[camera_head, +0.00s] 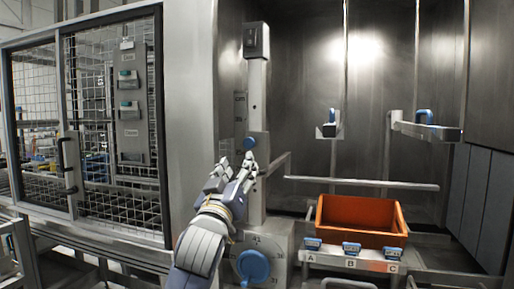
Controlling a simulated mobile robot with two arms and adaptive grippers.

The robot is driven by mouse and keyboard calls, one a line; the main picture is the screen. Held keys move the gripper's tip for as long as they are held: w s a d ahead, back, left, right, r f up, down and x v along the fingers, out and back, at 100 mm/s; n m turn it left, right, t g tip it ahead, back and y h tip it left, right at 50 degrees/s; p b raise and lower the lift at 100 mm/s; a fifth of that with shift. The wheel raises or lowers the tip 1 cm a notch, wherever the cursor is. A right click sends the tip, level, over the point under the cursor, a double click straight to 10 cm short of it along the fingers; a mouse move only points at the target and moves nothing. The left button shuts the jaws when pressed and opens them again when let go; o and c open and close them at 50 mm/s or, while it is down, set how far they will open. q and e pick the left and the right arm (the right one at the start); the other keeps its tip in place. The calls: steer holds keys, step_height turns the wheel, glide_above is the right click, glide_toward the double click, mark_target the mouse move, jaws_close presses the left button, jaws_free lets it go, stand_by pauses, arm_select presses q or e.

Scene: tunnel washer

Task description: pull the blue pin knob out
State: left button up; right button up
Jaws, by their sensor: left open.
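A small round blue knob (249,143), which looks like the pin knob, sits on the front of the upright grey column (257,98). My left gripper (236,166) is open just below this knob, its fingers pointing up toward it. The fingers appear empty, and one fingertip shows close under the knob; I cannot tell whether it touches. A larger blue round knob (253,266) sits low on a marked plate at the column's foot. My right gripper is not in view.
An orange bin (352,222) stands to the right, behind blue-topped blocks (351,248) on a lettered rail. A horizontal bar (362,183) runs above the bin. Blue-handled parts (424,117) sit on brackets farther back. A mesh door (40,125) is at the left.

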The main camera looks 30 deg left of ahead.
mark_target(248, 144)
arm_select(q)
steer(key=p+x, duration=0.2)
steer(key=x, duration=0.6)
steer(key=shift+w+a+r+p, duration=0.1)
steer(key=shift+w+r+p, duration=0.05)
steer(key=shift+r+p, duration=0.15)
steer(key=shift+w+a+r, duration=0.15)
steer(key=shift+w+a, duration=0.05)
steer(key=shift+w, duration=0.35)
steer(key=shift+w+a, duration=0.1)
steer(key=shift+w, duration=0.15)
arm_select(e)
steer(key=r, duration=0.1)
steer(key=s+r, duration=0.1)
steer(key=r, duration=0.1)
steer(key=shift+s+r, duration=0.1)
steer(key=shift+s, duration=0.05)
arm_select(q)
steer(key=shift+c, duration=0.7)
jaws_close()
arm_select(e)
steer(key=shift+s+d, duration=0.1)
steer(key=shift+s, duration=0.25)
